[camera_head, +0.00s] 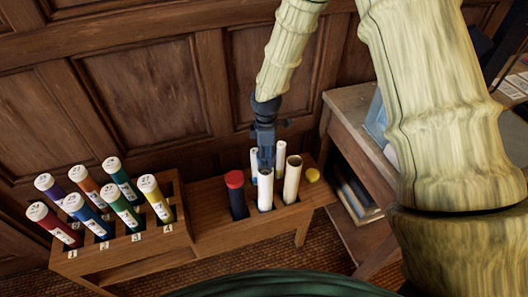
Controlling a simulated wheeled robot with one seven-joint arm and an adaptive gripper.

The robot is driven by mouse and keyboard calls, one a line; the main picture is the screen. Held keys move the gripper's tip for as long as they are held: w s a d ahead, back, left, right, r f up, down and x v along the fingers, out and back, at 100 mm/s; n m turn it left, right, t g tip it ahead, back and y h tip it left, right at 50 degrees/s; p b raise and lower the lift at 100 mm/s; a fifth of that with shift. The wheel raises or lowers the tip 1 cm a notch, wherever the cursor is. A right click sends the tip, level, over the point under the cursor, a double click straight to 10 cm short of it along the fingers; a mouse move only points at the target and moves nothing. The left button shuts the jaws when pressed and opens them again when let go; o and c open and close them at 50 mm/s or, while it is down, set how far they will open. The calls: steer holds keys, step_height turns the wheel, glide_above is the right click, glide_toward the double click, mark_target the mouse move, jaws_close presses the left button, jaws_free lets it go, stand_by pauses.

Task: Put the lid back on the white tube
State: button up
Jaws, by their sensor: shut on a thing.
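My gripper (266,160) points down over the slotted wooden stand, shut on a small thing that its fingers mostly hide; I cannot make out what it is. A white tube (265,192) stands upright in the stand right under the fingertips. Whether the held thing touches its top is not clear. A wider cream-white tube (291,182) with an open top stands just to its right. A thinner white tube (281,156) stands behind, and another pale tube is partly hidden by the gripper.
A dark tube with a red lid (236,189) stands left of the white tube. A rack (120,240) at the left holds several coloured, numbered tubes with white tops. A wooden desk (352,113) is at the right, and a panelled wall (150,90) rises close behind.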

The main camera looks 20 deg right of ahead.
steer(key=shift+f+b, duration=1.4)
steer(key=shift+f, duration=1.25)
steer(key=shift+p, duration=0.55)
steer(key=shift+f, duration=0.15)
stand_by(0.5)
steer(key=shift+p, duration=0.5)
stand_by(0.6)
steer(key=o, duration=1.2)
steer(key=shift+r+p, duration=2.8)
steer(key=shift+r, duration=0.75)
